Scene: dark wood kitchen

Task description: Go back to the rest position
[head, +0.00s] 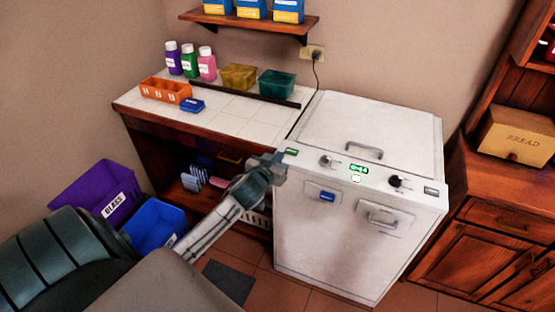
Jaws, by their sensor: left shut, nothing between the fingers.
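My left gripper (279,168) is shut and empty. It is at the front left upper corner of a white top-loading washing machine (330,240), close to its control panel; I cannot tell whether it touches. My left arm reaches in from the lower left. The machine's lid (365,128) is closed, and its panel shows a lit green display (359,169) between two knobs. My right gripper is not in view.
A tiled counter (235,120) to the left holds bottles (190,61), an orange divided box (165,91) and two bins. Purple (92,196) and blue (153,222) crates stand below. A wooden cabinet (480,230) stands at right. A shelf (250,22) hangs above.

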